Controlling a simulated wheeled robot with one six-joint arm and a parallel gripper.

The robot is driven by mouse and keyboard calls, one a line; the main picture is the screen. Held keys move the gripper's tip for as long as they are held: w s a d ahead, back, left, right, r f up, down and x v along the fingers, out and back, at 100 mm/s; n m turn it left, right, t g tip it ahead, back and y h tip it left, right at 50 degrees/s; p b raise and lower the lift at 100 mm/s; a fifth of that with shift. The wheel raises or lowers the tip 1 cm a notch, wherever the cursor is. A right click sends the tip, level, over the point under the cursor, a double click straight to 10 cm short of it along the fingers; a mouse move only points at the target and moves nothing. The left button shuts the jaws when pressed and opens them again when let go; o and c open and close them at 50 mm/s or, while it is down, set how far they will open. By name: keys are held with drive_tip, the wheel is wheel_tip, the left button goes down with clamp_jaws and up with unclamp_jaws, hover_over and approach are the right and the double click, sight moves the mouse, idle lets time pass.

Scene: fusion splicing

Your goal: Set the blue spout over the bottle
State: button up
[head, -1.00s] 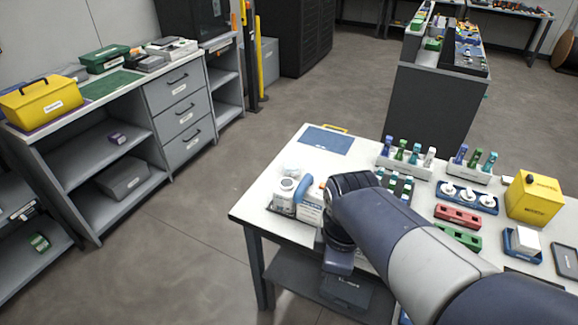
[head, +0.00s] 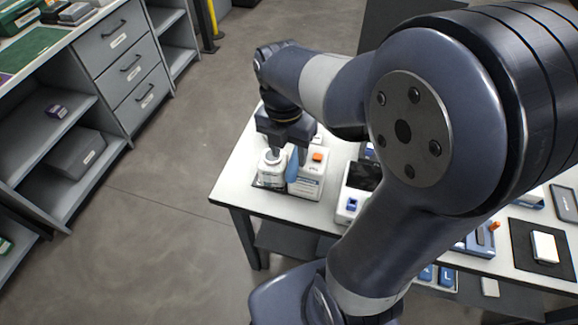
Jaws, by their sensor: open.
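The white bottle (head: 269,171) with a label stands near the table's left edge in the head view. The blue spout (head: 292,168) is a slim blue piece just right of the bottle's upper part; I cannot tell whether it touches or covers the bottle's mouth. My gripper (head: 288,155) points down right above the bottle and spout. Its dark fingers are apart, one near the bottle top and one to the right of the spout. The fingers hide part of the bottle top and of the spout.
A white container with an orange button or cap (head: 317,157) stands close to the right of the bottle. A white device with a dark screen (head: 362,176) is further right. My arm hides much of the table (head: 228,180). A dark mat with a white block (head: 545,247) lies at right.

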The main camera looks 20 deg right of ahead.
sight(290, 169)
drive_tip(key=f, duration=0.7)
drive_tip(key=shift+s+d+f, duration=0.1)
drive_tip(key=shift+s+d, duration=0.05)
drive_tip(key=shift+d, duration=0.05)
drive_tip(key=shift+c, duration=0.5)
clamp_jaws()
